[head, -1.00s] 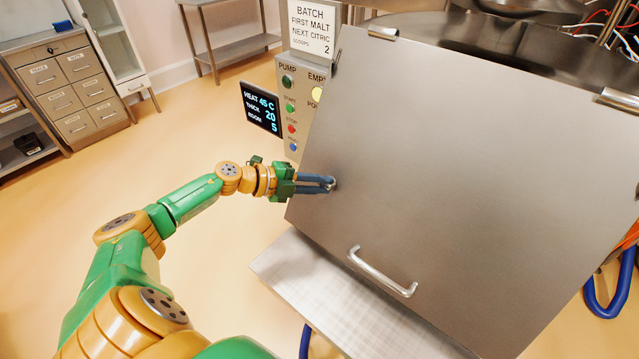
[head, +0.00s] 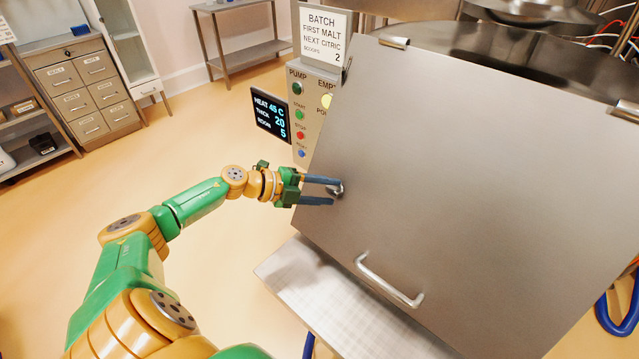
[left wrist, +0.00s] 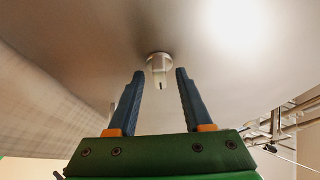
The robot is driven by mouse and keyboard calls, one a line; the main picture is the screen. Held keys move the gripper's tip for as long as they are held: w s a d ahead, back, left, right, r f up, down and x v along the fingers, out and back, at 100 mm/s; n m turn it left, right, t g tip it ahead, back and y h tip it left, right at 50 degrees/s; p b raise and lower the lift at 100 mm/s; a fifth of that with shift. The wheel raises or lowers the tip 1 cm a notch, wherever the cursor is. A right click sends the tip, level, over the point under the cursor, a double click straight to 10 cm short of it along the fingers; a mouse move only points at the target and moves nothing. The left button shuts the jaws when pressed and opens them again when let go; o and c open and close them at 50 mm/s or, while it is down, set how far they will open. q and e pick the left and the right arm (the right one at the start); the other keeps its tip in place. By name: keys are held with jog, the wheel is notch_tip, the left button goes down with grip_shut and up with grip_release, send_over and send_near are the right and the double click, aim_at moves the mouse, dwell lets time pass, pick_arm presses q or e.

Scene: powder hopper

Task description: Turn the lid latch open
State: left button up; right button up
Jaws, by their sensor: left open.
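The hopper lid (head: 480,180) is a large sloping grey metal panel, lying closed, with a bar handle (head: 388,280) near its lower edge. The lid latch (head: 337,189) is a small metal knob at the lid's left side; it also shows in the left wrist view (left wrist: 159,64), just beyond the fingertips. My left gripper (head: 335,191) is open, its blue fingers pointing at the lid on either side of the latch. In the left wrist view the gripper (left wrist: 159,73) has a clear gap between its fingers, with nothing held. My right gripper is not in view.
A control panel (head: 318,110) with buttons and a dark display (head: 270,113) stands left of the lid. A metal ledge (head: 330,295) lies below the lid. Drawers (head: 90,85) and a steel table (head: 240,50) stand at the back left. The floor between is clear.

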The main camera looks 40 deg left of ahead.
pick_arm(q)
jog(key=v, duration=0.6)
jog(key=shift+s+p, duration=0.25)
jog(key=shift+p, duration=0.05)
jog(key=shift+a, duration=0.1)
